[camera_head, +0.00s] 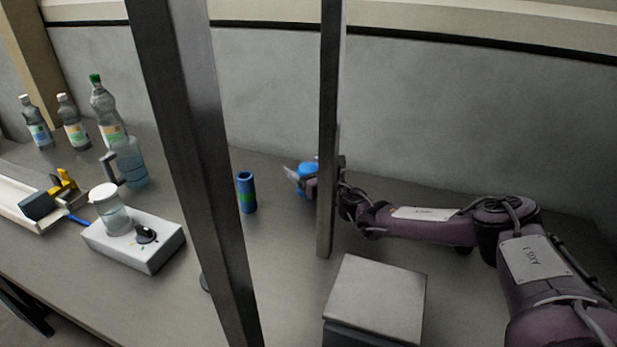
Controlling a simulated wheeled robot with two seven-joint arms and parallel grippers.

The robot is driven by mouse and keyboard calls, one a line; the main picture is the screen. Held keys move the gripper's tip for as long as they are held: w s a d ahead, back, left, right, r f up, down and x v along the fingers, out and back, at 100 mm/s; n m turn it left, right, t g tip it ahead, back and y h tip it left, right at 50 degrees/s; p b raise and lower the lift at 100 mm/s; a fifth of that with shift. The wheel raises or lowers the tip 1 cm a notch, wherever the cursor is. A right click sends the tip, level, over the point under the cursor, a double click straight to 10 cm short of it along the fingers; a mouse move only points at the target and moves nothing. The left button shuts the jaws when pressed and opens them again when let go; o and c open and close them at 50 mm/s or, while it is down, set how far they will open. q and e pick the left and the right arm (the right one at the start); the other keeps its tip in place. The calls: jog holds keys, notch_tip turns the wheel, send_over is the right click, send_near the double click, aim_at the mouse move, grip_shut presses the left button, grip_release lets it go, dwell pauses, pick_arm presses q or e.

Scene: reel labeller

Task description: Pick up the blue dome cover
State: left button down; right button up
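The blue dome cover (308,168) is a small rounded blue shape near the back wall, just left of the thin dark post. My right gripper (298,178) is at it, with its arm reaching in from the right behind the post. A pale finger-like part shows at the left of the blue shape. The post hides part of the wrist, and the view is too small to tell whether the fingers are closed on the cover. My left gripper is not in view.
Two dark upright posts (192,150) cross the view. A grey box (376,298) is at front. At left are a white box with a knob (135,243), a jar (110,212) and several bottles (103,106).

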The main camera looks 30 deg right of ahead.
jog(key=c, duration=0.8)
jog(key=shift+r, duration=0.1)
